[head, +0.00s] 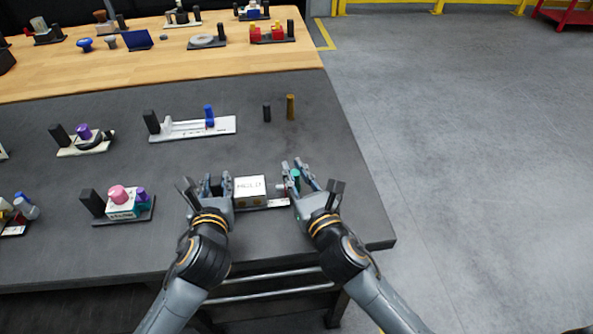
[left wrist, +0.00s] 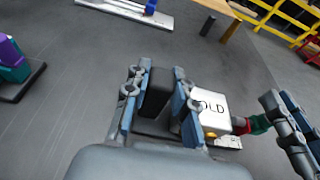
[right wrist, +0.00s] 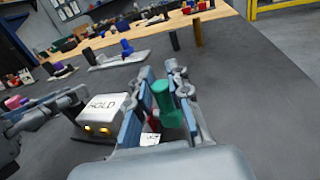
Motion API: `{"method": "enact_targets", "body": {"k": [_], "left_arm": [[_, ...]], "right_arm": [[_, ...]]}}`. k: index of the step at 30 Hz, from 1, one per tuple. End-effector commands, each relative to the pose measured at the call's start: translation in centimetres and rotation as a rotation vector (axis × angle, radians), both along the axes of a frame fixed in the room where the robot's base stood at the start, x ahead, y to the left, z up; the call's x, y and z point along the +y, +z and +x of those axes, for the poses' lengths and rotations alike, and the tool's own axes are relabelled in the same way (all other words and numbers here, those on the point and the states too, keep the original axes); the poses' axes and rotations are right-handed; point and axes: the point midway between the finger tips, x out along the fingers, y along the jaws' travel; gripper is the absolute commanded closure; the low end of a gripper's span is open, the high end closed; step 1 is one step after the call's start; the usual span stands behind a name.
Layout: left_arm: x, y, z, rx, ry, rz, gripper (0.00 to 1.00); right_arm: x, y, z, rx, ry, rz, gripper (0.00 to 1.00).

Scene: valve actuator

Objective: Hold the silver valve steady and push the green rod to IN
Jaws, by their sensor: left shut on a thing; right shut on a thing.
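The silver valve (head: 250,187) is a pale box marked HOLD on its top, near the table's front edge between my two grippers. It also shows in the right wrist view (right wrist: 103,112). My left gripper (left wrist: 155,95) is shut on the upright black block (left wrist: 157,92) at the valve's left end. My right gripper (head: 303,178) is shut on the green rod (right wrist: 166,100), with the green end upright between its fingers. A red part of the rod shows between the box and the green end. The IN mark cannot be read; a small white label (right wrist: 150,139) is partly hidden.
A pink-knobbed fixture (head: 120,201) stands to the left. A white slider fixture with a blue peg (head: 197,127) lies behind. A black post (head: 267,112) and a brown post (head: 290,107) stand behind the right gripper. The dark table is clear to the right.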

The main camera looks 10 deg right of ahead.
Motion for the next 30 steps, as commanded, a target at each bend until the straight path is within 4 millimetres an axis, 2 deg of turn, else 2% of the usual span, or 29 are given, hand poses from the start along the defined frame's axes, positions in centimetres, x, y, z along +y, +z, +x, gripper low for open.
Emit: {"method": "enact_targets", "body": {"k": [1, 6, 16, 17, 20, 30], "left_arm": [[-0.1, -0.7, -0.2, 0.015, -0.002, 0.002, 1.0], [-0.1, -0.6, -0.2, 0.015, -0.002, 0.002, 1.0], [-0.2, -0.6, -0.2, 0.014, -0.003, 0.001, 1.0], [-0.2, -0.6, -0.2, 0.014, -0.004, 0.001, 1.0], [-0.2, -0.6, -0.2, 0.014, -0.005, 0.0, 1.0], [-0.2, -0.6, -0.2, 0.014, -0.004, -0.001, 1.0]], "right_arm": [[1.1, -0.1, -0.1, 0.001, 0.007, 0.004, 1.0], [3.7, -0.1, -0.1, 0.001, 0.007, 0.003, 1.0], [4.4, -0.1, -0.2, 0.0, 0.011, 0.003, 1.0], [4.4, -0.1, -0.2, 0.0, 0.012, 0.003, 0.79], [4.4, 0.0, -0.2, 0.0, 0.011, 0.003, 0.58], [4.1, -0.1, -0.3, 0.0, 0.006, 0.001, 0.57]]}}
